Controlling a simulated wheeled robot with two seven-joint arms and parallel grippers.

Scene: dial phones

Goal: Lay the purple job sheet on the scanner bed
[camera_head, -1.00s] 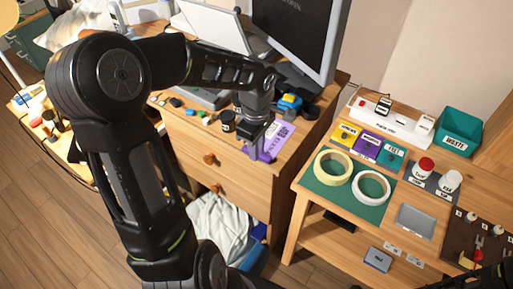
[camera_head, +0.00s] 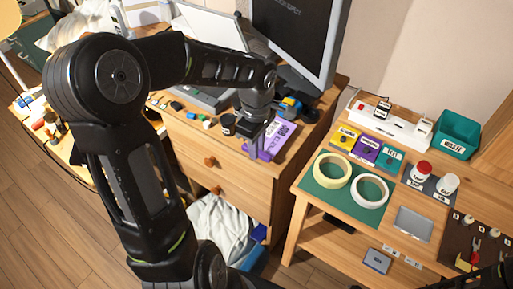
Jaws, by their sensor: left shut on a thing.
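The purple job sheet (camera_head: 282,133) is on or just above the wooden desk top near its front edge, right of the drawer front's middle. My left gripper (camera_head: 257,147) reaches down over the sheet's left part and is shut on it, hiding some of it. The scanner stands further back on the desk, with its white lid (camera_head: 212,24) raised. Its bed (camera_head: 205,98) is largely hidden behind my left arm. My right gripper does not show.
A dark monitor (camera_head: 300,35) stands behind the sheet. A black jar (camera_head: 228,125) and a blue and yellow item (camera_head: 290,106) lie close to the gripper. At right, a wooden bench holds tape rolls (camera_head: 332,170), labelled blocks (camera_head: 366,148) and a green waste bin (camera_head: 456,135).

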